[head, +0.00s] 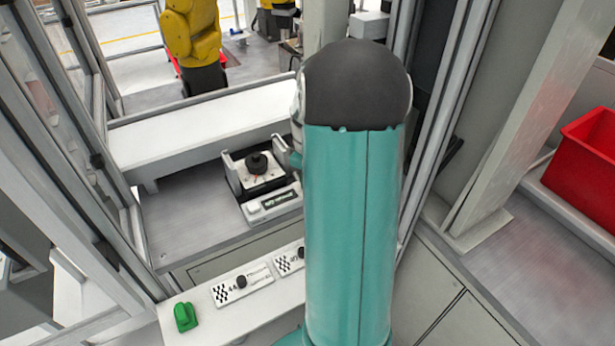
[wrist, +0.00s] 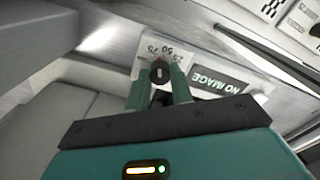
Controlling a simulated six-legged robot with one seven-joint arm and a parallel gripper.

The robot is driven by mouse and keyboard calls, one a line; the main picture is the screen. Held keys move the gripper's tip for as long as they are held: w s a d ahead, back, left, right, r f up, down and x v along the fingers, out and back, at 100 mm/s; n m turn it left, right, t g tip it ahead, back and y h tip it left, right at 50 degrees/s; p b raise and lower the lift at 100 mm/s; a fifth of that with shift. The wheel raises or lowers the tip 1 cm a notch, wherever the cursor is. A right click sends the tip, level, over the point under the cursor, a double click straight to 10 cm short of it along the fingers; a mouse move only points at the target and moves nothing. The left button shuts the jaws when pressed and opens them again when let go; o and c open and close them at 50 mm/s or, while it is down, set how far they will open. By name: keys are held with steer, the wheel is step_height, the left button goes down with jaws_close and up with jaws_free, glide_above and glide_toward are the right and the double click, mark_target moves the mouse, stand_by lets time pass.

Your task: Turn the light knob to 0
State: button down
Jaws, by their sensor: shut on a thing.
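A black knob (head: 257,162) stands on a white dial plate (head: 262,180) on a small box in the head view. In the wrist view the knob (wrist: 160,72) has a pale line on its top, and the plate beyond it carries the numbers 25, 50 and 75. My gripper (wrist: 161,82) is shut on the knob, with one teal finger on each side. The plate's 0 mark does not show clearly, so I cannot tell the exact setting. In the head view my teal arm hides most of the gripper.
A display reading NO IMAGE (wrist: 217,82) sits beside the dial. A front panel holds two smaller black knobs (head: 241,281) and a green switch (head: 185,317). Metal frame posts stand on both sides. A red bin (head: 585,150) is at the right and a yellow robot arm (head: 190,35) is behind.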

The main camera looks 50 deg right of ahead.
steer(key=m, duration=0.4)
steer(key=shift+m, duration=0.3)
steer(key=m, duration=1)
steer(key=shift+m, duration=0.4)
steer(key=m, duration=0.4)
steer(key=shift+m, duration=0.4)
steer(key=c, duration=1.2)
jaws_free()
steer(key=shift+c, duration=0.2)
